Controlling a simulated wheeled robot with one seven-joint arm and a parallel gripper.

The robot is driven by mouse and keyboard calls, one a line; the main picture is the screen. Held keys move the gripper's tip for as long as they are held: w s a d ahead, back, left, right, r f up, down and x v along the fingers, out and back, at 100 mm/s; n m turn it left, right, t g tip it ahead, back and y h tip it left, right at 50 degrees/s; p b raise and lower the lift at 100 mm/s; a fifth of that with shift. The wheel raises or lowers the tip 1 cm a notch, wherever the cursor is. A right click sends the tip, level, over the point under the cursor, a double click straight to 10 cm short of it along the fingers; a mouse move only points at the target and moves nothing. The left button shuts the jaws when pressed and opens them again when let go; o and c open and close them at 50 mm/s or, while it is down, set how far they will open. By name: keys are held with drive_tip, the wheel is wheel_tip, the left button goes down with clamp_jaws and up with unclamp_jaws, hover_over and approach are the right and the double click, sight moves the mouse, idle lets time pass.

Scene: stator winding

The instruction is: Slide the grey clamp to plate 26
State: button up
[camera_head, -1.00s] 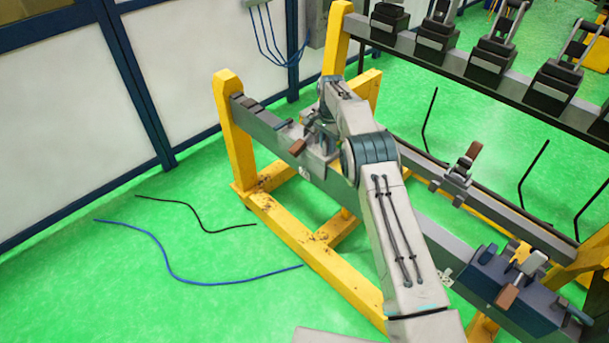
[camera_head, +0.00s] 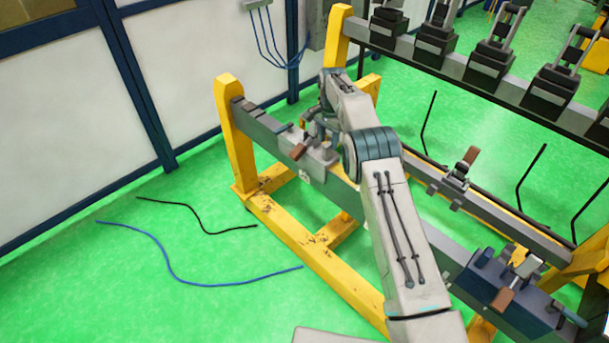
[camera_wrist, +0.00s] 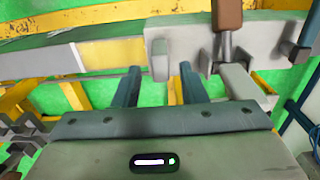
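The grey clamp (camera_head: 313,169), with a brown handle (camera_head: 299,151), sits on the left part of the near grey rail (camera_head: 262,125). In the wrist view the clamp's pale body (camera_wrist: 182,45) fills the upper right, with its brown handle (camera_wrist: 228,15) pointing up. My gripper (camera_wrist: 157,73) is open. Its two dark fingers stand apart, below and to either side of a small grey tab on the clamp, with gaps showing beside the tab. In the head view my wrist hides part of the clamp's top. No plate number is readable; a yellow plate (camera_wrist: 110,51) shows left of the clamp.
A dark blue clamp (camera_head: 492,283) with a brown handle sits at the rail's right end. Another small clamp (camera_head: 455,182) is on the rail behind. Yellow frames (camera_head: 236,140) hold the rails. Several black clamps line the back bar. Cables (camera_head: 170,265) lie on the open green floor.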

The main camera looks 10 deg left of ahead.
wheel_tip(320, 180, up, 4)
drive_tip(key=shift+f+p, duration=0.15)
drive_tip(key=shift+p, duration=0.9)
drive_tip(key=shift+r, duration=1)
drive_tip(key=shift+d+r, duration=0.1)
drive_tip(key=shift+r, duration=0.05)
drive_tip(key=s+d+r+n+t+b, duration=0.1)
drive_tip(key=s+d+r+n+b, duration=0.1)
drive_tip(key=s+d+r, duration=0.6)
drive_tip(key=s+d+r+n+t+b, duration=0.1)
drive_tip(key=s+d+r+b, duration=0.1)
drive_tip(key=s+d+r, duration=0.7)
drive_tip(key=s+d+r+n+t+b, duration=0.15)
drive_tip(key=s+d, duration=0.25)
drive_tip(key=s, duration=1)
drive_tip(key=s+d+f+n, duration=0.1)
drive_tip(key=s+f, duration=0.2)
drive_tip(key=s, duration=0.4)
drive_tip(key=s+d+f+n+b, duration=0.1)
drive_tip(key=s+d+f, duration=0.1)
drive_tip(key=s, duration=0.5)
drive_tip(key=shift+f, duration=0.6)
